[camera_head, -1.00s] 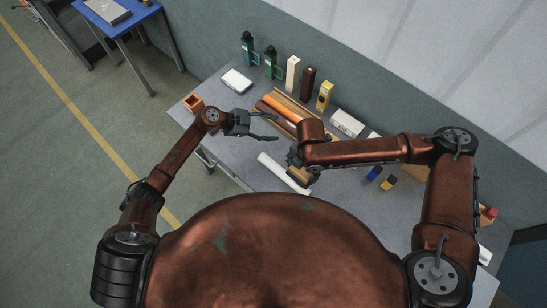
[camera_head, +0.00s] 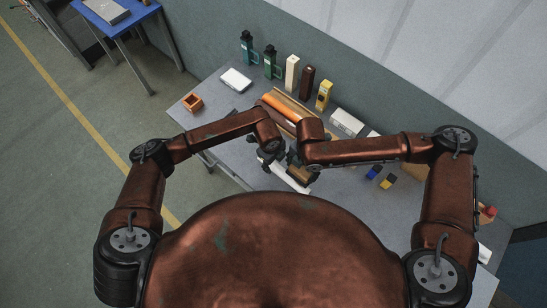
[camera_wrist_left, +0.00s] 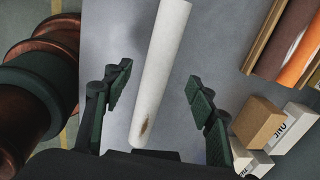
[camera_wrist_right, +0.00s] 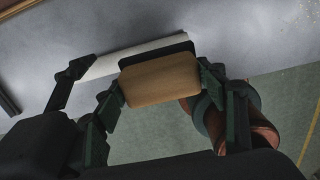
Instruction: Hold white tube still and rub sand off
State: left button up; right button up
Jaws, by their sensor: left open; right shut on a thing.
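The white tube (camera_head: 288,180) lies on the grey bench near its front edge, partly hidden by my grippers. In the left wrist view the tube (camera_wrist_left: 163,65) has a small brown sandy patch (camera_wrist_left: 146,126) toward its lower visible end. My left gripper (camera_wrist_left: 158,86) is open, with one finger on each side of the tube, apart from it. My right gripper (camera_wrist_right: 158,92) is shut on a wooden block with a dark pad (camera_wrist_right: 160,84). In the right wrist view the block is in front of part of the tube (camera_wrist_right: 110,65); contact cannot be told.
A wooden rack with orange and brown tubes (camera_head: 282,105) lies behind. Bottles (camera_head: 270,62), upright blocks (camera_head: 292,72) and a white box (camera_head: 347,122) line the back. An orange open box (camera_head: 192,102) sits at the left.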

aim_at(276, 166)
pick_arm(q)
jog(key=f, duration=0.7)
jog(key=shift+w+d, duration=0.3)
jog(key=shift+w, duration=0.05)
jog(key=shift+r, duration=0.1)
jog(key=shift+c, duration=0.2)
grip_shut()
dwell(0.8)
